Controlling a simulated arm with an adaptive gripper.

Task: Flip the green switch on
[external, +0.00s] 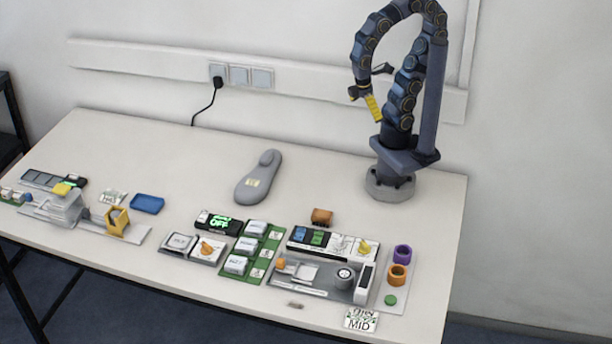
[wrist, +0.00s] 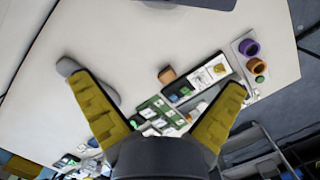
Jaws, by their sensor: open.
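My gripper (external: 370,102) has yellow fingers and is raised high near my base at the back right, far from the switch. In the wrist view my gripper (wrist: 154,83) has its fingers spread wide, with nothing held between them.
A grey insole (external: 258,178) lies mid-table. A dark display (external: 219,223) reads "OFF" in green. An orange-brown block (external: 322,216) stands behind the panel. Purple (external: 403,254) and orange (external: 397,274) rings are at its right. A blue tray (external: 147,204) lies left. The table's back is largely clear.

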